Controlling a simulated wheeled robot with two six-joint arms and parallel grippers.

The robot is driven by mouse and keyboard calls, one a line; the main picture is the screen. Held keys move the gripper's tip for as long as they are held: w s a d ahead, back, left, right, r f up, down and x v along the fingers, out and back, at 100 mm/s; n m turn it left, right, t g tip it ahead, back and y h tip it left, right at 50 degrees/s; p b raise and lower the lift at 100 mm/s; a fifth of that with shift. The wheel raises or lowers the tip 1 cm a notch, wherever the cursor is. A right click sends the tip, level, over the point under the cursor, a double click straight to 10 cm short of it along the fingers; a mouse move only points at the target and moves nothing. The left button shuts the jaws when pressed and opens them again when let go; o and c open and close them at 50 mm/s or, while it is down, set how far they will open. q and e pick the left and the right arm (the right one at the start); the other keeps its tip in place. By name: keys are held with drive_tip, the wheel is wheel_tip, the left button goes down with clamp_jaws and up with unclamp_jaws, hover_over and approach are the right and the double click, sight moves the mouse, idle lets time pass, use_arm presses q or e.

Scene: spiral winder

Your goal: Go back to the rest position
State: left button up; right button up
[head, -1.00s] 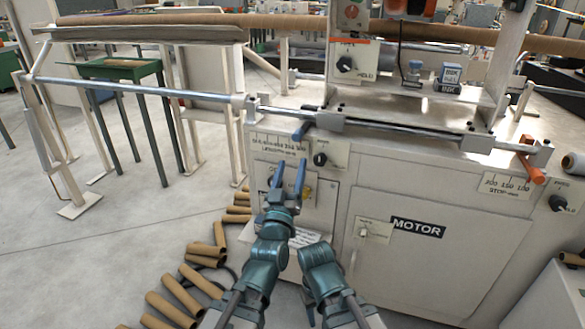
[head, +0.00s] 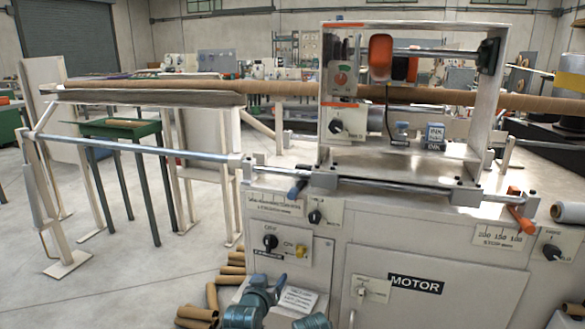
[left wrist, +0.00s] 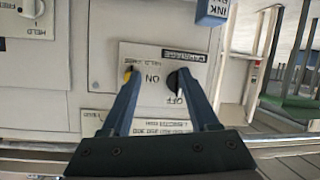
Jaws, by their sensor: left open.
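My left gripper (head: 280,285) shows at the bottom of the head view, below the small control panel (head: 283,263) on the white machine. In the left wrist view its two blue fingers (left wrist: 158,76) are spread apart with nothing between them. The panel has a black knob (head: 269,241) and a yellow knob (head: 301,250). In the left wrist view the panel appears upside down, with the black knob (left wrist: 180,86) by the right finger. Only a teal piece of my right arm shows at the bottom edge; its gripper is out of view.
A long brown tube (head: 275,88) lies across the top. Cardboard tubes (head: 205,310) lie on the floor at lower left.

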use_arm(q)
drive_tip(key=s+a+f+g+y, duration=0.1)
drive_tip(key=s+a+f+g, duration=0.5)
drive_tip(key=s+f, duration=0.15)
drive_tip(key=s+a+f+g+y, duration=0.2)
drive_tip(key=s+a+f+g, duration=0.3)
drive_tip(key=s+f+g, duration=0.3)
drive_tip(key=s+d+r+m+y+p, duration=0.1)
drive_tip(key=s+d+r+m+p, duration=0.15)
drive_tip(key=s+d, duration=0.2)
drive_tip(key=s+d+r+m+p, duration=0.1)
drive_tip(key=s+d+r+p, duration=0.15)
drive_tip(key=d, duration=0.35)
wheel_tip(320, 180, up, 38)
drive_tip(key=p, duration=3.6)
drive_tip(key=shift+s+d+p, duration=0.15)
drive_tip(key=shift+s+p, duration=0.1)
drive_tip(key=shift+p, duration=0.15)
use_arm(e)
wheel_tip(320, 180, up, 42)
drive_tip(key=shift+f, duration=0.1)
